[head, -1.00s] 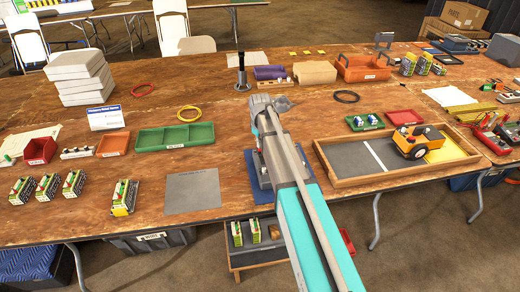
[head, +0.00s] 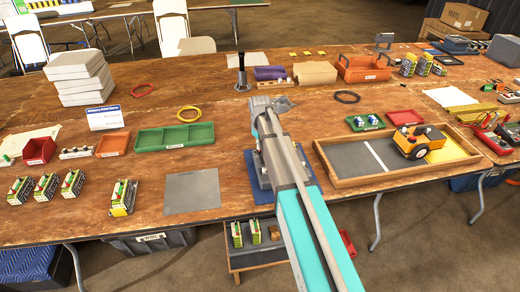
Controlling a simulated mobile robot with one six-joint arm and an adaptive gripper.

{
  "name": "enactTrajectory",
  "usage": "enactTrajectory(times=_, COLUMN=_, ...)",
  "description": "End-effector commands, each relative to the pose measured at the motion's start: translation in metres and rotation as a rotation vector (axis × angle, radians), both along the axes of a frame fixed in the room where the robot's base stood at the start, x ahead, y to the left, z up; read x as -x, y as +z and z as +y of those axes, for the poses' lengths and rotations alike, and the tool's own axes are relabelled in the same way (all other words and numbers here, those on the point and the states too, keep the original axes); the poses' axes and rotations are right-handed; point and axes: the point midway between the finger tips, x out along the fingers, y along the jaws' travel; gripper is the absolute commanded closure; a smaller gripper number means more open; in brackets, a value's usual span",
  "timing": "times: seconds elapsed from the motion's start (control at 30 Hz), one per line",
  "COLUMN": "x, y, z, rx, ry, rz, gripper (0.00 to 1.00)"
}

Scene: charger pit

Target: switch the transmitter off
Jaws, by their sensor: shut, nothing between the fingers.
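My gripper (head: 284,104) is at the far end of my arm, over the middle of the table; it is small and seen from behind, and its fingers are shut and hold nothing. A grey device (head: 262,177) lies on a blue mat (head: 262,198) under my arm. My arm hides most of it, so I cannot tell for sure that it is the transmitter. No switch on it can be made out.
A wooden-framed tray (head: 340,180) with a yellow-orange vehicle (head: 412,139) stands to the right. A grey sheet (head: 192,191) and a green divided tray (head: 174,138) lie to the left. A black upright post (head: 242,75) stands behind my gripper.

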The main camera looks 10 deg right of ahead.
Motion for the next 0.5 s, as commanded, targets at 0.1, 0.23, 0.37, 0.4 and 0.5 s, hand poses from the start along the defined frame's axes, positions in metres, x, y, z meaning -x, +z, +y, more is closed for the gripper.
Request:
enactTrajectory(times=0.1, x=0.0000, y=-0.0019, z=0.0000, rx=0.000, ry=0.000, rz=0.000, gripper=1.00)
enactTrajectory(times=0.23, x=0.0000, y=-0.0032, z=0.0000, rx=0.000, ry=0.000, rz=0.000, gripper=1.00)
enactTrajectory(times=0.37, x=0.0000, y=-0.0046, z=0.0000, rx=0.000, ry=0.000, rz=0.000, gripper=1.00)
enactTrajectory(times=0.4, x=0.0000, y=-0.0050, z=0.0000, rx=0.000, ry=0.000, rz=0.000, gripper=1.00)
enactTrajectory(times=0.5, x=0.0000, y=-0.0050, z=0.0000, rx=0.000, ry=0.000, rz=0.000, gripper=1.00)
